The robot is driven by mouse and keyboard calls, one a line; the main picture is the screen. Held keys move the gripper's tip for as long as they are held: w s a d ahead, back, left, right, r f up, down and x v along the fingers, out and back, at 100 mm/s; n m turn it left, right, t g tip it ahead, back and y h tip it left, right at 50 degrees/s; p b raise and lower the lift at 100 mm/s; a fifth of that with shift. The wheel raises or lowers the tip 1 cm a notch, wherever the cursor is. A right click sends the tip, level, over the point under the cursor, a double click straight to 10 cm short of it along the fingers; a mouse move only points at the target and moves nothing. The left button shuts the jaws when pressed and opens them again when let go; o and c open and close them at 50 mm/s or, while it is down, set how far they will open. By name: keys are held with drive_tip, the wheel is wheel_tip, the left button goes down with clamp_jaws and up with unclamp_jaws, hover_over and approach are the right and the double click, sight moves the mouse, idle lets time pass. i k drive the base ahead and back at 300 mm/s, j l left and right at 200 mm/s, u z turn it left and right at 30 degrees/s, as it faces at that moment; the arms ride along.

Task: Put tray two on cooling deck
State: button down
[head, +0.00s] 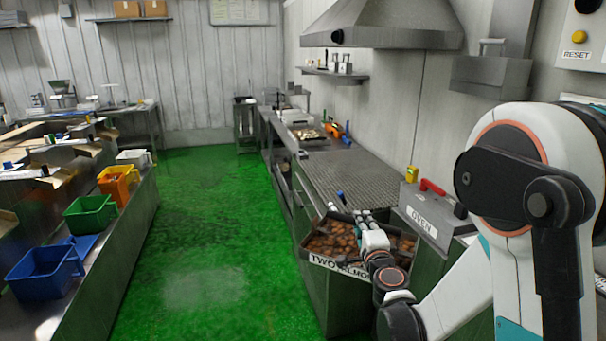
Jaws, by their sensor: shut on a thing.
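Tray two (322,262) is a dark tray of brown nuts, with a front label that reads "TWO" and a partly hidden word like "ALMO". It sits at the near end of the metal counter, beside the oven-labelled box. My gripper (347,216) reaches over the tray from the front right and is shut at its far rim; the exact contact is small and partly hidden by my wrist. A ridged, grate-like metal deck (360,172) lies just beyond the tray and looks like the cooling deck. Its middle is bare.
The box marked OVEN (425,222) with a red handle stands close right of the tray. Another tray (308,134) and orange and blue items (336,129) lie farther along the counter. A hood (385,25) hangs above. Coloured bins (92,214) line the left bench; green floor is clear.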

sight(351, 173)
drive_tip(key=i, duration=2.55)
drive_tip(key=i+u, duration=0.15)
drive_tip(key=u, duration=0.35)
drive_tip(key=i+l+u, duration=0.1)
drive_tip(key=u, duration=0.35)
drive_tip(key=i, duration=0.1)
